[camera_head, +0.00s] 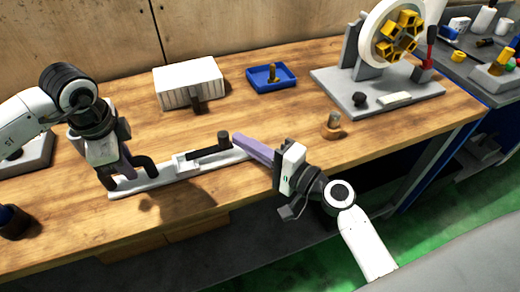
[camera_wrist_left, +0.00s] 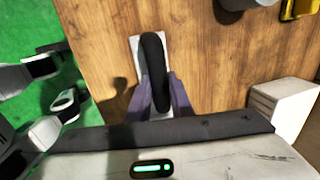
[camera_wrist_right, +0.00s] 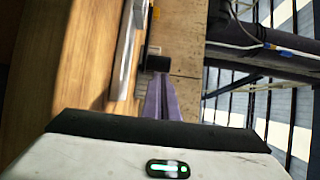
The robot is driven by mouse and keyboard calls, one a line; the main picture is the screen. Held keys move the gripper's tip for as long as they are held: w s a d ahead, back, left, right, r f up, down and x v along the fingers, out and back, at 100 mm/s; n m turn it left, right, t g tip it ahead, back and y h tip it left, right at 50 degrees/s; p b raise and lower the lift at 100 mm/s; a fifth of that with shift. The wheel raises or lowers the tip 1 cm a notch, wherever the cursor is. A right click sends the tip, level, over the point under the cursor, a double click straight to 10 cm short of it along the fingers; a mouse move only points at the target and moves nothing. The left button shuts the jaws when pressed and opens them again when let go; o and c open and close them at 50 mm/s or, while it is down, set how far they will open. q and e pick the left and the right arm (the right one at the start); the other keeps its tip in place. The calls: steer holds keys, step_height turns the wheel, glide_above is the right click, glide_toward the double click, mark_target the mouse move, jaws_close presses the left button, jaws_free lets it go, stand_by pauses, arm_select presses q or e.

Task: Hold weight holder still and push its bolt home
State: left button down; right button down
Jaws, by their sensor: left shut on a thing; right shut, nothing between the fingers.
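The weight holder is a long pale bar (camera_head: 160,178) lying on the wooden table near its front, with a black arched handle (camera_head: 145,163) at its left end. A black bolt (camera_head: 208,153) with an upright round knob (camera_head: 223,137) lies along its right part. My left gripper (camera_wrist_left: 155,95) is shut on the handle, one purple finger each side of it. My right gripper (camera_head: 238,138) is shut and empty, its purple fingertips just right of the knob. In the right wrist view the knob (camera_wrist_right: 157,64) is just beyond the fingertips; I cannot tell if they touch.
A white ribbed box (camera_head: 188,82) and a blue tray (camera_head: 262,86) with a brass piece stand behind. A grey stand (camera_head: 375,98) with a white wheel is at the back right. A small wooden block with a metal top (camera_head: 331,127) stands right of the bar.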

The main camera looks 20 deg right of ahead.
arm_select(q)
steer(key=shift+d, duration=0.1)
arm_select(e)
steer(key=d, duration=0.1)
steer(key=s+d, duration=0.1)
steer(key=d, duration=0.1)
steer(key=shift+s+d+f, duration=0.1)
steer(key=shift+s+d, duration=0.1)
steer(key=shift+d, duration=0.05)
steer(key=v, duration=0.9)
steer(key=shift+s, duration=0.1)
arm_select(q)
steer(key=c, duration=1.5)
jaws_free()
steer(key=shift+a, duration=0.2)
steer(key=shift+r, duration=0.1)
steer(key=r, duration=0.4)
steer(key=s+r, duration=0.1)
steer(key=r, duration=0.2)
steer(key=s+r, duration=0.1)
steer(key=r, duration=0.3)
steer(key=shift+s+r, duration=0.15)
steer(key=shift+r, duration=0.2)
